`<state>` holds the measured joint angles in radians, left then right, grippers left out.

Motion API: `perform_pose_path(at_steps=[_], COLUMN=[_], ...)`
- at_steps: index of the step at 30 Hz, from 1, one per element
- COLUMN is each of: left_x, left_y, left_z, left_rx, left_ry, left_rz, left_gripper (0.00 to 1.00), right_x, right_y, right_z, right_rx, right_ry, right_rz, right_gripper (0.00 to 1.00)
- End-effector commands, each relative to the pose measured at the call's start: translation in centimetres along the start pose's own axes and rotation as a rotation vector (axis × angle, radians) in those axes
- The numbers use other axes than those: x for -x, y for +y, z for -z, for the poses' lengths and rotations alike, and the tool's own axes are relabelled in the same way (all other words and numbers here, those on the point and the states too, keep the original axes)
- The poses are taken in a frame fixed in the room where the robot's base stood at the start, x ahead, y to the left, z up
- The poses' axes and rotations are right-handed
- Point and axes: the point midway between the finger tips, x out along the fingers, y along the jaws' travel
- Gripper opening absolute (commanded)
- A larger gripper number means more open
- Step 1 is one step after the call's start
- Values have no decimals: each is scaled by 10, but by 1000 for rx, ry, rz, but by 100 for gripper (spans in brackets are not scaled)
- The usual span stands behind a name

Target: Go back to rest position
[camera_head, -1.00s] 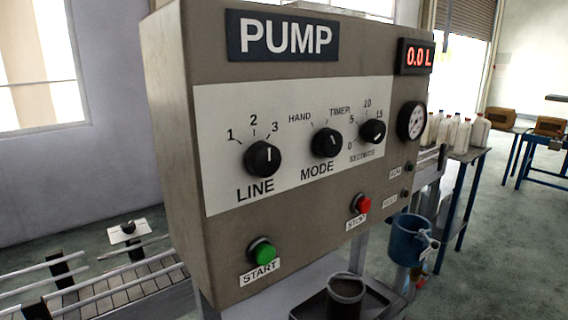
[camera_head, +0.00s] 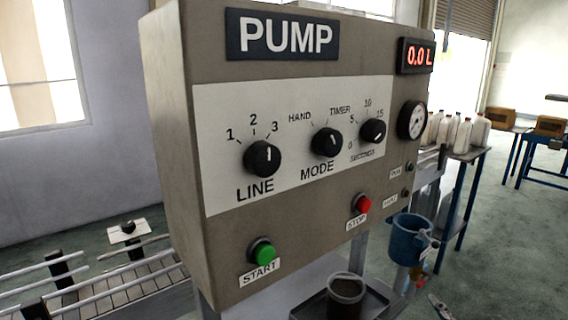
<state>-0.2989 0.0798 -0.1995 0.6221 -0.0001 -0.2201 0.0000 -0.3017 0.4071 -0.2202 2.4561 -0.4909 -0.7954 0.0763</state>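The pump control panel (camera_head: 215,255) fills the middle of the head view. It carries a LINE knob (camera_head: 262,159), a MODE knob (camera_head: 326,142) and a SECONDS knob (camera_head: 373,131). Below them are a green START button (camera_head: 262,251) and a red STOP button (camera_head: 361,205). The red display (camera_head: 417,56) reads 0.0 L. A small grey piece at the bottom right, below the blue bucket, looks like the tip of my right gripper (camera_head: 440,306); its opening cannot be made out. My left gripper is not in view.
Several white bottles (camera_head: 462,133) stand on a table behind at the right.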

Motion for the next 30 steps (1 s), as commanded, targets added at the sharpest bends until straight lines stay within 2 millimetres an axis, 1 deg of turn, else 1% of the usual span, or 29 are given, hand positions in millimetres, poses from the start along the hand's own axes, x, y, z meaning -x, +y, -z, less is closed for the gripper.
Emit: perform_pose_path(at_steps=[1, 2, 3, 5, 6, 8, 9, 11, 12, 14, 15, 17, 23, 26, 29, 30], left_x=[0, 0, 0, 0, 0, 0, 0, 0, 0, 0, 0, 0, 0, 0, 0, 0], left_y=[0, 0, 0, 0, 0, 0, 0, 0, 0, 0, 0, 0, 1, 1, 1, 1], left_z=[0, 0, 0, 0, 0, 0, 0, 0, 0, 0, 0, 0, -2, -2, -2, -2], left_rx=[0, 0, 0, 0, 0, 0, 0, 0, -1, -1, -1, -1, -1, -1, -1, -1], left_ry=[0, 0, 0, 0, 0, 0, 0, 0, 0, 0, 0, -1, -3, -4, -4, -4], left_rz=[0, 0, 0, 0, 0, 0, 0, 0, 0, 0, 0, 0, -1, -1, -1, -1], left_gripper=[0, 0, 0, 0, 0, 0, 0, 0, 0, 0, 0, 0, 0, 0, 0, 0], right_x=[8, 15, 25, 45, 60, 82, 97, 121, 136, 159, 175, 198, 180, 173, 169, 168], right_y=[-17, -27, -41, -64, -79, -99, -112, -130, -141, -156, -166, -180, -214, -235, -259, -269], right_z=[-36, -56, -80, -112, -130, -153, -164, -178, -186, -194, -199, -204, -246, -271, -301, -314], right_rx=[-67, -100, -140, -196, -229, -271, -295, -327, -346, -373, -390, -413, -402, -398, -393, -391], right_ry=[-129, -201, -297, -431, -512, -623, -686, -777, -832, -911, -961, -1032, -1055, -1067, -1081, -1086], right_rz=[43, 69, 105, 163, 202, 259, 295, 350, 385, 437, 472, 526, 536, 542, 549, 552], right_gripper=[81, 81, 81, 81, 81, 81, 81, 81, 81, 81, 81, 81, 81, 81, 81, 81])
